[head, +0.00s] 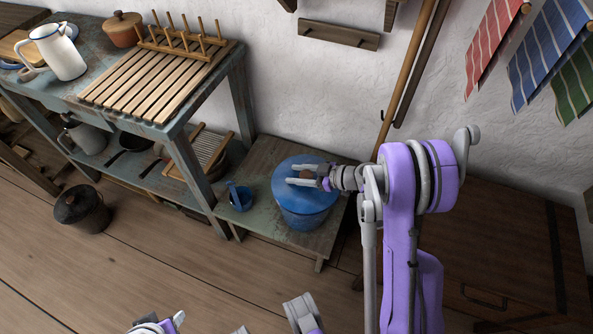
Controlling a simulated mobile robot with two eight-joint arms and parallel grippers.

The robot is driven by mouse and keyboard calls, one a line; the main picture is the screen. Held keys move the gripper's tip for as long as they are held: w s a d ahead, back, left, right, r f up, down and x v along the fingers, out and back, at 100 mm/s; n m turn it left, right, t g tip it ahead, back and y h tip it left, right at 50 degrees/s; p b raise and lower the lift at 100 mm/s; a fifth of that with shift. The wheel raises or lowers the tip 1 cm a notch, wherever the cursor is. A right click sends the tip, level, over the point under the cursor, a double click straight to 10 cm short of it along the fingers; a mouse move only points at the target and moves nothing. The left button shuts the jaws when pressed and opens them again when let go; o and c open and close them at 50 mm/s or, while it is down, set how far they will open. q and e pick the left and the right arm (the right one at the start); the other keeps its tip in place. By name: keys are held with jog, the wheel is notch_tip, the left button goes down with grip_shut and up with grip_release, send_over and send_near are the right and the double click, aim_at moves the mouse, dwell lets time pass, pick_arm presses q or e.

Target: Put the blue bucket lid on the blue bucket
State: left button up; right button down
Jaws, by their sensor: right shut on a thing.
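The blue bucket (304,217) stands on a low weathered wooden bench against the white wall. The round blue lid (284,196) covers its top, roughly level and lined up with the rim. I cannot tell whether a thin gap is left between lid and rim. My right gripper (302,175) reaches in from the right over the lid. It is shut on the lid's brown knob, which shows between its fingers. The fingers and wrist hide part of the lid's right side. My left gripper is not clearly seen; only pieces of my own body show at the bottom edge.
A small blue cup (241,198) stands left of the bucket on the bench (268,150). A blue-grey shelf table (213,125) with a slatted rack is further left. A wooden chest (500,250) stands right.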

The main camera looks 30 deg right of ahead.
jog(key=shift+f+b, duration=0.35)
jog(key=shift+f, duration=0.35)
jog(key=shift+c, duration=1.2)
grip_release()
jog(key=p+v, duration=0.2)
jog(key=v, duration=0.9)
jog(key=shift+a, duration=0.1)
